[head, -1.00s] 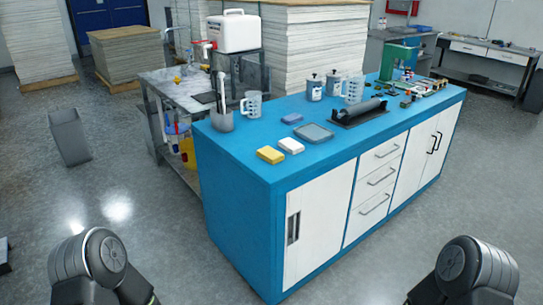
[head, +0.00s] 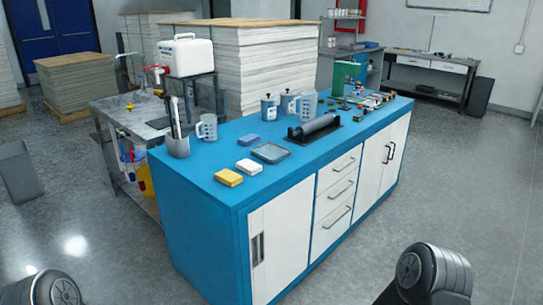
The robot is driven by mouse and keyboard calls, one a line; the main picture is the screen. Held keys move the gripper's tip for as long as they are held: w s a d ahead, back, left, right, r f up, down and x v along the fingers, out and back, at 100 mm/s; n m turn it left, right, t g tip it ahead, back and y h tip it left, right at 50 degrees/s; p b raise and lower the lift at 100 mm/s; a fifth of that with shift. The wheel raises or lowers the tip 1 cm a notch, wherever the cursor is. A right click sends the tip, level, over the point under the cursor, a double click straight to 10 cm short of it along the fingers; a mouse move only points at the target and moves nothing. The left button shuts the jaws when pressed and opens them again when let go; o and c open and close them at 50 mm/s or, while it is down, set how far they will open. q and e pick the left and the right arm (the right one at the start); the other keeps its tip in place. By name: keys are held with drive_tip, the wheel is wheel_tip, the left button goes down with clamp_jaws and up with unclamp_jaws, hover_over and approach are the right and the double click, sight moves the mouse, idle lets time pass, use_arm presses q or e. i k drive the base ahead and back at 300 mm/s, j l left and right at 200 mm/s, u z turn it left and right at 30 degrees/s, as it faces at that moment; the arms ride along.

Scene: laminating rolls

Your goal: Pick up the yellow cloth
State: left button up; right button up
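The yellow cloth (head: 228,177) is a small, flat, folded-looking block lying on the near left part of the blue counter (head: 190,190). A similar white block (head: 250,167) lies just beside it on the right. Both of my arms show only as dark rounded links at the bottom left and bottom right edges. Neither gripper is in view, and nothing touches the yellow cloth.
A shallow grey tray (head: 271,153), a blue block (head: 248,140), a dark roller (head: 315,128), a measuring jug (head: 207,128) and a grey holder (head: 178,146) stand on the counter. A metal side table (head: 125,116) adjoins behind left. Grey floor is clear in front.

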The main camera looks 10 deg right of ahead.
sight(226, 176)
drive_tip(key=i+j+z, duration=0.8)
drive_tip(key=j+z, duration=0.25)
